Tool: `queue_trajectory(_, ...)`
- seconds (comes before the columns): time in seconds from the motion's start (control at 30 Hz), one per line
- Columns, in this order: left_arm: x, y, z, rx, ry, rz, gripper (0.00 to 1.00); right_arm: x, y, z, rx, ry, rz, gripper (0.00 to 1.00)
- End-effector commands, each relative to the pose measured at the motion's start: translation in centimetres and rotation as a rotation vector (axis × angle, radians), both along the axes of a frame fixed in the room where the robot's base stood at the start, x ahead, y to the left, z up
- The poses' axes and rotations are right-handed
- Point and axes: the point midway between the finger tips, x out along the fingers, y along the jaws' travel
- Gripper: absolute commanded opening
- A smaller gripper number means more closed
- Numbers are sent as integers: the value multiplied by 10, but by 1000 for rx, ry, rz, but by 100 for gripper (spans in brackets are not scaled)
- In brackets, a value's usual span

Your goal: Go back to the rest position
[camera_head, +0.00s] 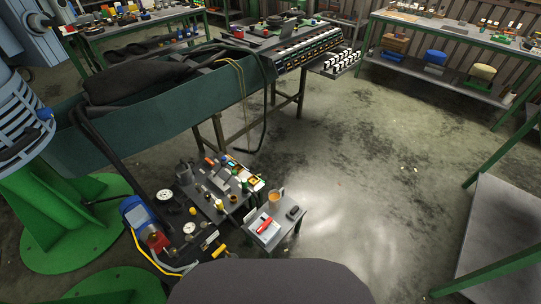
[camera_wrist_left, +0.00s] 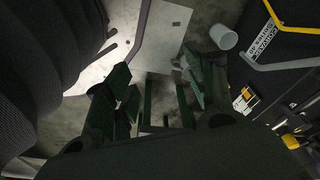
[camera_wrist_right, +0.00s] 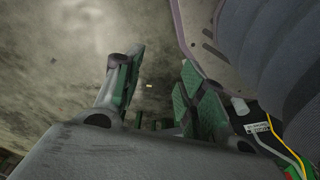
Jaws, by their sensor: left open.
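My left gripper (camera_wrist_left: 160,85) is open in the left wrist view, with its dark green fingers well apart and nothing between the pads. Floor and a pale flat surface show behind it. My right gripper (camera_wrist_right: 157,80) is open in the right wrist view, with its green pads apart and only grey floor behind them. Neither gripper shows in the head view. There, a small low table (camera_head: 286,228) holds a brown cup (camera_head: 275,200), a red item (camera_head: 264,225) and a dark item (camera_head: 293,212).
A dark tabletop (camera_head: 205,208) crowded with small parts stands beside the small table. A long green trough (camera_head: 170,107) runs behind. A green-legged bench (camera_head: 500,225) stands at the right. A grey cylinder (camera_wrist_left: 223,37) shows in the left wrist view.

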Motion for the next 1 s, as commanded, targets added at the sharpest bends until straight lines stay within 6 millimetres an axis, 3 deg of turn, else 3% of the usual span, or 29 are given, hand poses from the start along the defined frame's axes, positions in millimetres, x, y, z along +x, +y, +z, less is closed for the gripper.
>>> queue_trajectory(1.0, -110, 37, 15, 35, 50, -4, 55, -110, -37, 15, -35, 50, 4, 40)
